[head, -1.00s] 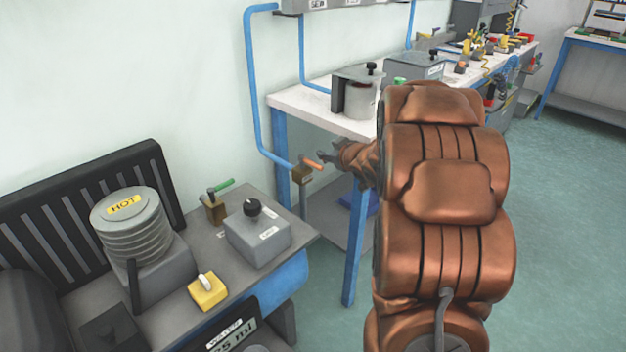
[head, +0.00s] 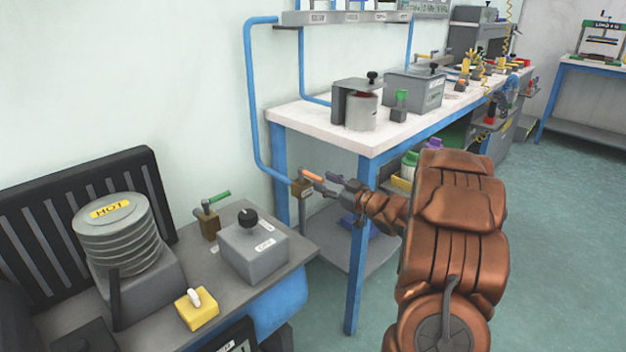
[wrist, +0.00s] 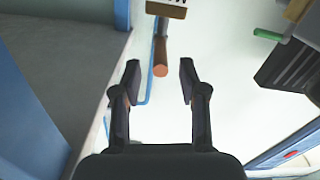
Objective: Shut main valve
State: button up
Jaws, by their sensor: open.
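The valve with an orange handle (head: 312,175) sits on a brass-brown body (head: 301,188) at the lower end of the blue wall pipe, left of the white workbench. Its handle sticks out to the right, toward my gripper (head: 328,185), which is open with its fingers close to the handle's free end. In the wrist view, the handle's round orange end (wrist: 160,70) shows between and just beyond the open fingertips of my gripper (wrist: 157,82). The valve body (wrist: 166,8) is at the top edge there, its label partly cut off.
A second valve with a green handle (head: 219,196) stands on the grey bench at left, beside a grey box with a black knob (head: 253,250). The white workbench (head: 290,112) and its blue leg (head: 357,250) are close to my arm. Open floor (head: 560,230) lies at right.

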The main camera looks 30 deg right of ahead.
aim_at(304, 172)
jog(key=shift+b+x, duration=0.35)
jog(key=shift+x, duration=2.3)
jog(key=shift+c, duration=0.3)
grip_shut()
